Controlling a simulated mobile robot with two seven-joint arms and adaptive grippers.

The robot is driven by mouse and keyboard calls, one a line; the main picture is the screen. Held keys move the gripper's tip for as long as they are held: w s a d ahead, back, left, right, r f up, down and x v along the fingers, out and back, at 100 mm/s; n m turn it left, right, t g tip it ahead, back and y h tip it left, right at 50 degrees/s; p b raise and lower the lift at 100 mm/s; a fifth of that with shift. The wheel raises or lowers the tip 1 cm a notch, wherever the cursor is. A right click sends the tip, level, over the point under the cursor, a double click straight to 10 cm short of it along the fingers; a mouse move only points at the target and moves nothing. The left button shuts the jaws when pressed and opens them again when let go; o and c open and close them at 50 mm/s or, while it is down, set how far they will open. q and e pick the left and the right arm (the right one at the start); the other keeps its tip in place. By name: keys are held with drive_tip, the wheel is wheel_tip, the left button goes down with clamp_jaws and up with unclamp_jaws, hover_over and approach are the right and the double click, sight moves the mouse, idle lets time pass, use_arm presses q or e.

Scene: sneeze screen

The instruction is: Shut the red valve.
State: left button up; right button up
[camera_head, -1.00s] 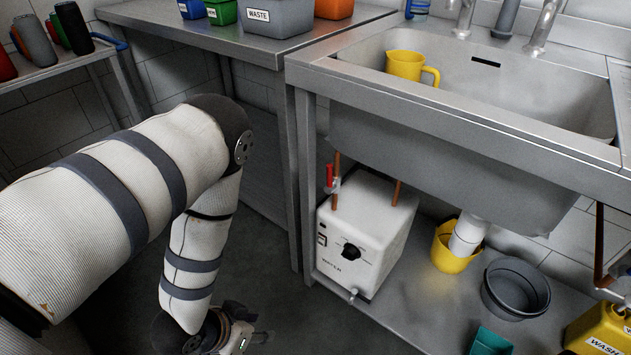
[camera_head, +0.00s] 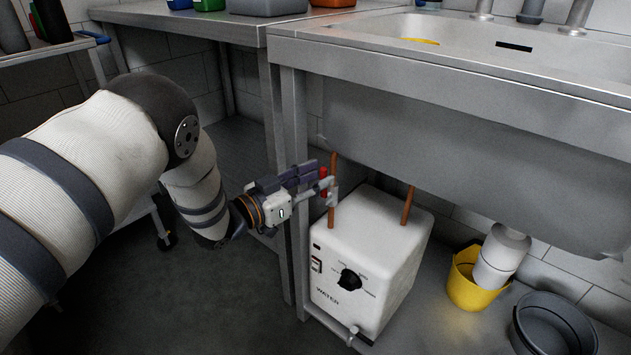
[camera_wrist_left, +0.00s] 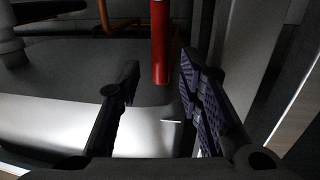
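The red valve (camera_head: 323,181) is a small red lever on the left copper pipe above the white water heater. In the left wrist view its red handle (camera_wrist_left: 160,45) hangs upright, its lower end seen in the gap between my fingers. My left gripper (camera_head: 326,182) is open at the valve, with its fingers (camera_wrist_left: 158,78) on either side of the handle in the picture. I see a gap on both sides and cannot tell how deep the handle sits between them. The gripper partly hides the valve in the head view. My right gripper is not in view.
The white water heater (camera_head: 372,265) stands on the lower shelf, with a second copper pipe (camera_head: 408,205) right of the valve. The steel table leg (camera_head: 293,190) is close to my left gripper. The sink basin (camera_head: 450,150) hangs above. A yellow bucket (camera_head: 466,287) stands to the right.

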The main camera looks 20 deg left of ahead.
use_arm(q)
drive_tip(key=shift+w, duration=0.15)
clamp_jaws()
